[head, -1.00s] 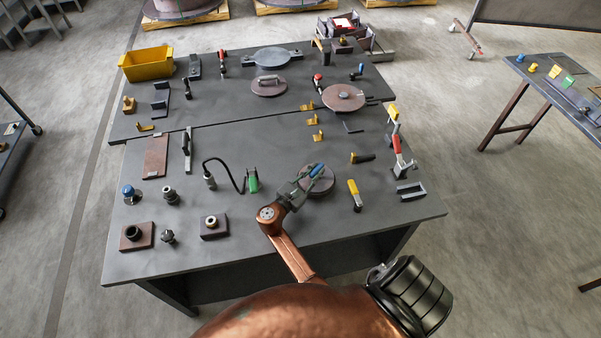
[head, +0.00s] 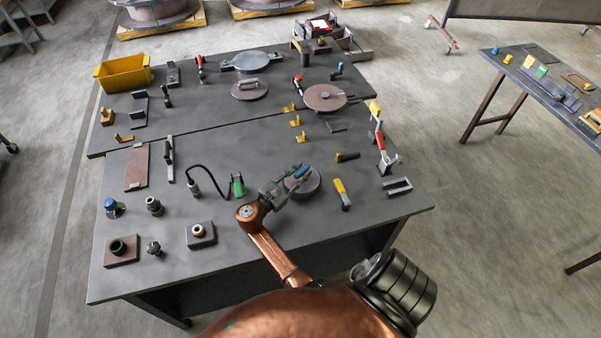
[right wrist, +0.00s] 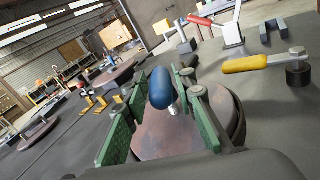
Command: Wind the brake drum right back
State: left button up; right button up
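My right gripper (head: 290,178) is at this knob, coming in from the lower left. In the right wrist view the blue knob (right wrist: 160,88) stands between the two green-padded fingers (right wrist: 160,120), with gaps visible on both sides. The fingers are open and sit over the drum face (right wrist: 172,140). The drum's far rim is partly hidden by the right finger. My left gripper is not in view.
A yellow-handled lever (head: 340,190) and a steel U-bracket (head: 398,187) lie right of the drum. Two more discs (head: 325,97) (head: 250,90) stand further back. The table's front left holds several small fittings.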

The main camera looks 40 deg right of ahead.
aim_at(287, 185)
jog(key=shift+o, duration=0.9)
jog(key=shift+s+a, duration=0.15)
jog(key=shift+a, duration=1.75)
jog(key=shift+s+a, duration=0.1)
jog(key=shift+a, duration=1.75)
